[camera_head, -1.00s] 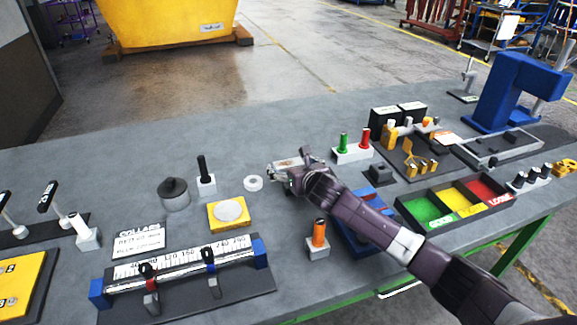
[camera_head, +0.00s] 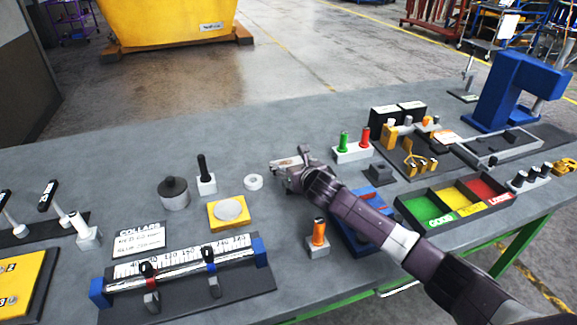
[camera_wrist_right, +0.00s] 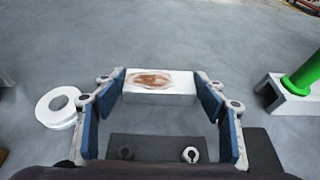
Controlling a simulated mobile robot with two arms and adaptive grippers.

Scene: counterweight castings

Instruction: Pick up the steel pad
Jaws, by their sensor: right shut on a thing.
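The steel pad (camera_wrist_right: 160,97) is a pale rectangular block with a rusty brown patch on its top face. It lies between the two blue-padded fingers of my right gripper (camera_wrist_right: 166,97), which is shut on it. In the head view the pad (camera_head: 286,163) shows at the tip of my right gripper (camera_head: 290,167), over the middle of the grey bench. I cannot tell whether its underside touches the bench. My left gripper is not in view.
A white ring (camera_head: 253,182) lies left of the right gripper. A stand with green and red pegs (camera_head: 353,152) is to its right. An orange-topped peg block (camera_head: 318,240) is in front. The bench behind the gripper is clear.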

